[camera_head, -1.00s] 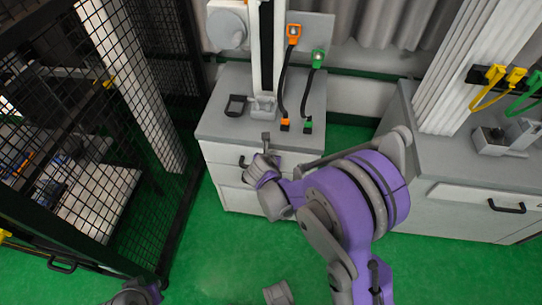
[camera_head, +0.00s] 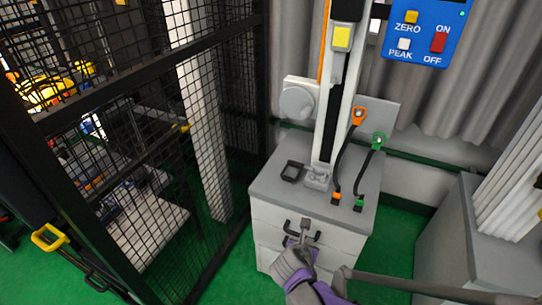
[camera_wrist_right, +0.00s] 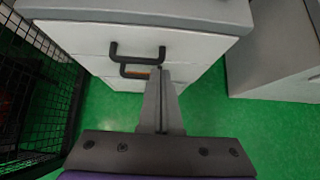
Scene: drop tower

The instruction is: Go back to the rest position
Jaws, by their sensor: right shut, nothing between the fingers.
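My right gripper (camera_head: 306,228) is in front of the grey cabinet (camera_head: 268,196) with the drop tower on it, in the lower middle of the head view. Its fingers (camera_wrist_right: 161,75) are together and empty in the right wrist view. They point toward the black handles (camera_wrist_right: 137,52) on the cabinet's white drawer fronts; in the picture the tips overlap the handle area, and I cannot tell whether they touch. My left gripper is not in view.
A black mesh fence (camera_head: 150,130) with a yellow handle (camera_head: 48,237) stands at the left. Another grey cabinet (camera_head: 450,235) is at the right. Green floor (camera_head: 215,265) lies between fence and cabinet.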

